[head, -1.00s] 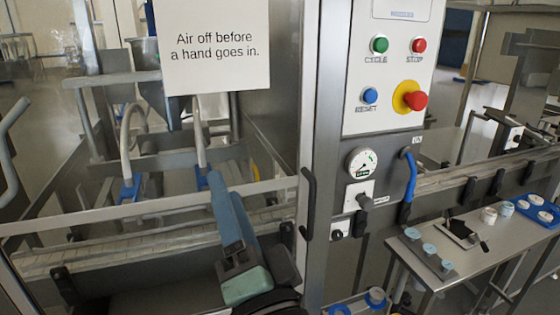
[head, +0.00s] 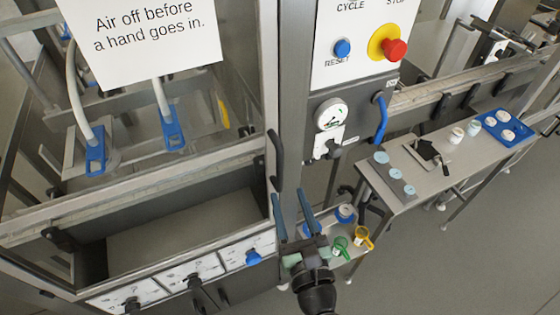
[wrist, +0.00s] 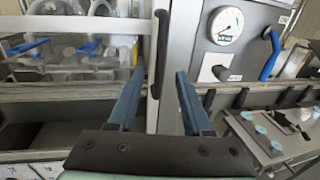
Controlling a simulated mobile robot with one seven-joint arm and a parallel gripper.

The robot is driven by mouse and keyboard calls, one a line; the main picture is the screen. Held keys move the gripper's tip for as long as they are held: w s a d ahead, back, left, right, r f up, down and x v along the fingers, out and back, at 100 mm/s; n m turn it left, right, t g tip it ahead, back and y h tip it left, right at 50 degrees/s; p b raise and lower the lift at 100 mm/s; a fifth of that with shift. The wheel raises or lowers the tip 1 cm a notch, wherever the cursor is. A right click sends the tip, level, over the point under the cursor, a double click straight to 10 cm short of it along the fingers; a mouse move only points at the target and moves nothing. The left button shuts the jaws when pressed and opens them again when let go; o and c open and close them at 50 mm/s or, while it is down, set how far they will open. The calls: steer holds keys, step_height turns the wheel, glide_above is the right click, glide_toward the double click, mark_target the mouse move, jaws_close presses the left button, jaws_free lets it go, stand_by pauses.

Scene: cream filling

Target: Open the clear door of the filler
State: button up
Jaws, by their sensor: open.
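The clear door (head: 185,185) of the filler stands at the left in the head view, apparently closed, with a sign across its upper part. Its black upright handle (head: 275,160) is on the door's right edge, beside the grey post. My gripper (head: 291,195) is open and empty, pointing up towards the handle. In the wrist view the handle (wrist: 159,45) appears between the two blue fingers of my gripper (wrist: 160,74), its lower end at fingertip height. I see no contact, and the gap in depth is hard to judge.
On the post are a gauge (head: 331,114), a blue lever (head: 380,118) and a red stop button (head: 394,49). A side table (head: 410,200) with small cups stands to the right. Green and yellow rings (head: 352,240) lie on a low shelf near my gripper.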

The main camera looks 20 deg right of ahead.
mark_target(281, 172)
steer(key=w, duration=0.2)
steer(key=w+d, duration=0.1)
steer(key=w, duration=0.2)
steer(key=w+p, duration=0.1)
steer(key=w, duration=0.2)
steer(key=shift+w+d, duration=0.2)
jaws_close()
stand_by(1.2)
